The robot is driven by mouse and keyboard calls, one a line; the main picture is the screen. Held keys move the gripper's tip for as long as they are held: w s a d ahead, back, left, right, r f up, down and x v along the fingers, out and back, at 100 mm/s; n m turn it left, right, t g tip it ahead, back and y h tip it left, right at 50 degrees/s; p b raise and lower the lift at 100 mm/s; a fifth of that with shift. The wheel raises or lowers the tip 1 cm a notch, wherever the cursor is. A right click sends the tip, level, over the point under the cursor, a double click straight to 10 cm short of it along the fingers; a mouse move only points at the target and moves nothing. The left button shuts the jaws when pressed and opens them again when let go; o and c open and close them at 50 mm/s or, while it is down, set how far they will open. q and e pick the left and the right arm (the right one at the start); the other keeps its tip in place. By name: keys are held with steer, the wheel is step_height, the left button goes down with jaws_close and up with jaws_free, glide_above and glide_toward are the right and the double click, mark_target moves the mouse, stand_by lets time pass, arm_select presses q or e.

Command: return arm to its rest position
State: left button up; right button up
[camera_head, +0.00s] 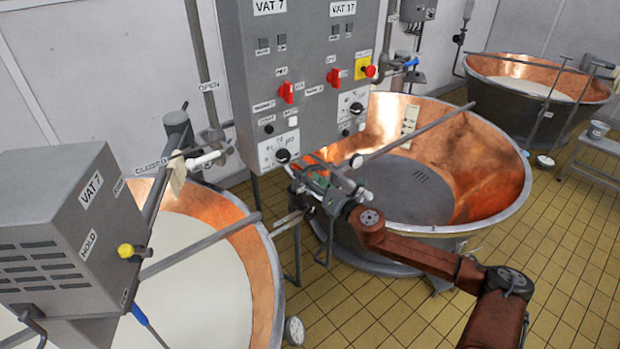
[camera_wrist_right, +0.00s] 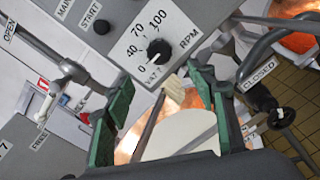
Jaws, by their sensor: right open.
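My right gripper (camera_head: 303,171) is open and empty, in front of the lower part of the grey control panel (camera_head: 245,75). Its arm reaches in from the lower right over the floor. A black RPM knob (camera_head: 282,156) on a white dial plate is just beyond the fingertips. In the wrist view the green finger pads of the gripper (camera_wrist_right: 160,95) are spread apart, and the RPM knob (camera_wrist_right: 159,50) shows beyond them, with a visible gap and nothing between the pads. My left arm and gripper do not show.
A copper vat (camera_head: 490,165) with an empty-looking grey bottom stands behind my right arm. A vat of white liquid (camera_head: 205,275) is at the lower left, beside a grey box (camera_head: 70,235) with a yellow knob. Pipes and a bar cross near the panel. Tiled floor (camera_head: 400,310) is open in front.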

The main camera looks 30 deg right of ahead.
steer(key=shift+f, duration=0.1)
